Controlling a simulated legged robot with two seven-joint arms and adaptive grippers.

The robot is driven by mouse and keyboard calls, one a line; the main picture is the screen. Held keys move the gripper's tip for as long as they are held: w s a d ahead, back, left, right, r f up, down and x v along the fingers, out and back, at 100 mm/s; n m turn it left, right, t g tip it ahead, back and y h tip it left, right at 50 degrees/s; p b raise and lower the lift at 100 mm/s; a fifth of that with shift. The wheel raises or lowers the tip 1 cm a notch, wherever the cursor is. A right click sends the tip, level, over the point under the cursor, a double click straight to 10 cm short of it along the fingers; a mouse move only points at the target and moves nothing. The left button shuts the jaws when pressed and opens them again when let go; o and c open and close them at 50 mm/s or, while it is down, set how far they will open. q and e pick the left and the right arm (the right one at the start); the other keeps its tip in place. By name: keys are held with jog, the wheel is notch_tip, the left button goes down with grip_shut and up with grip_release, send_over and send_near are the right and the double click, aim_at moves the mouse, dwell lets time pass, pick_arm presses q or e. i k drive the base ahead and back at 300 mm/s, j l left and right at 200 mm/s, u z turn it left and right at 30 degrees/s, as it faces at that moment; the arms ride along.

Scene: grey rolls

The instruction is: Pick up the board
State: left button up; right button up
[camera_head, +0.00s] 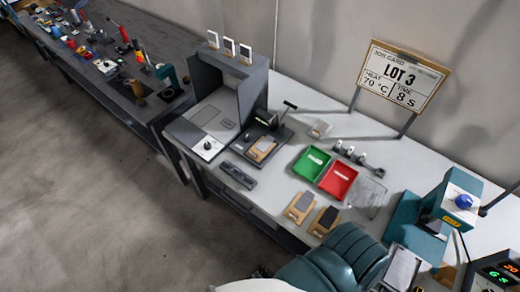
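Several small tan boards lie on the white workbench. One board (291,214) with a grey piece on it and another board (315,231) with a darker piece lie side by side near the front edge. A third tan board (254,156) with a grey piece lies on the black fixture at the left. A framed job card board (403,77) reading LOT 3, 70 °C, 8 s stands at the back right. I cannot tell which one the task names. Neither of my grippers shows in this view, and nothing is seen holding any board.
A green tray (309,162) and a red tray (337,179) sit mid-bench. A grey open box (240,90) stands left. A teal machine (447,208) with a blue knob stands right. A large ridged teal shape (340,262) covers the front edge. Floor (80,200) at left is clear.

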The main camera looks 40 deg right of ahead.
aim_at(263, 145)
jog(key=i+z, duration=0.1)
jog(key=z, duration=0.35)
jog(key=j+z, duration=0.15)
jog(key=z, duration=0.35)
jog(key=i+j+z, duration=0.15)
jog(key=z, duration=0.3)
